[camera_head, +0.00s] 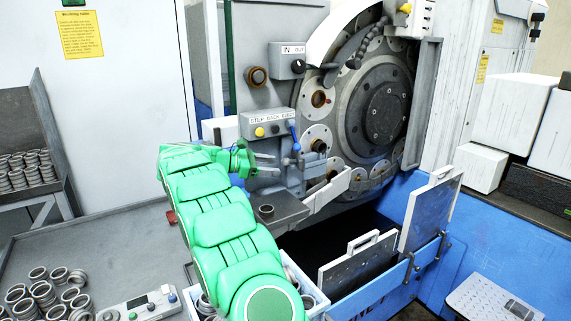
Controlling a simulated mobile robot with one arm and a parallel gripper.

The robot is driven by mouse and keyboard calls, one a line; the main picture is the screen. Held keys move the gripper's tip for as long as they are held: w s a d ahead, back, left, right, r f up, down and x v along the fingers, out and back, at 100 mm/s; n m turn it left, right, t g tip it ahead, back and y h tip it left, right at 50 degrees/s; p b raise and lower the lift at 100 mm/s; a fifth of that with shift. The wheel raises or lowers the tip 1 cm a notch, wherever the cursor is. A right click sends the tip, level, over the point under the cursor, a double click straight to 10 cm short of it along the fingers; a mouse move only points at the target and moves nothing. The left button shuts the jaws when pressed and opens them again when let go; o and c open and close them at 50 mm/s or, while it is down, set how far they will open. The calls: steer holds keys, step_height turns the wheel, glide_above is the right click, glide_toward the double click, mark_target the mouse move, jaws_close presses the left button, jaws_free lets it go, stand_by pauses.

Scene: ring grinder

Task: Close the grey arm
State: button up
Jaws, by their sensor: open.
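A light grey arm (332,190) slants from the end of a dark grey ledge (278,212) up to the lower edge of the round grinder wheel (384,112). It looks swung out from the wheel, but I cannot tell how its joint sits. My gripper (277,163) is at the end of my green arm, left of the grey arm and a little higher. Its two thin fingers point right, apart and empty, near a grey bracket (290,176) below the blue lever (294,134). My green arm hides part of the bench and a white bin.
White panels (357,262) and a dark open pit lie at lower right. Loose rings (42,292) cover the bench's left.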

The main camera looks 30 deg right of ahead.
mark_target(286, 162)
steer(key=w+d+f+n+g+h, duration=0.1)
steer(key=w+f+h, duration=0.1)
steer(key=w, duration=0.3)
steer(key=shift+w+d+f+h, duration=0.2)
steer(key=shift+w+h, duration=0.1)
steer(key=shift+w, duration=0.1)
steer(key=shift+x, duration=3.85)
steer(key=shift+c, duration=0.5)
jaws_close()
